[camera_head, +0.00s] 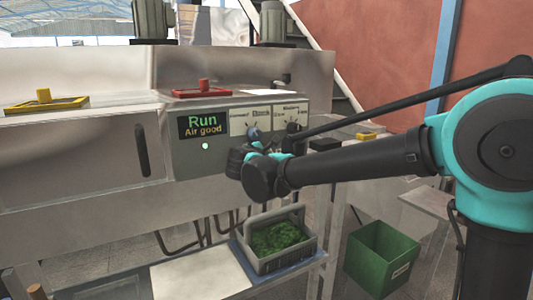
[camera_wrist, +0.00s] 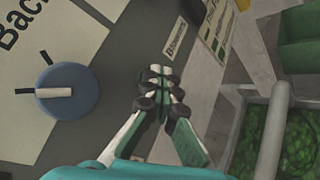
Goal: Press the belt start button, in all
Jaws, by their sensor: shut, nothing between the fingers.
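The control panel of the steel machine (camera_head: 182,162) carries a display (camera_head: 203,125) reading "Run" and "Air good", with a small lit green round spot (camera_head: 205,146) below it. I cannot tell which part is the belt start button; my arm hides part of the panel. In the wrist view my gripper (camera_wrist: 158,88) is shut and empty in front of the dark panel face. A blue-grey round knob (camera_wrist: 67,92) with a pale pointer lies left of the fingers, apart from them. A small label (camera_wrist: 175,37), perhaps "Blowers", is just above the fingertips.
A grey crate of green material (camera_head: 279,238) stands on a low shelf below the panel. A green bin (camera_head: 383,258) is on the floor to the right. A red framed fitting (camera_head: 204,91) and a yellow one (camera_head: 45,101) sit on the machine top.

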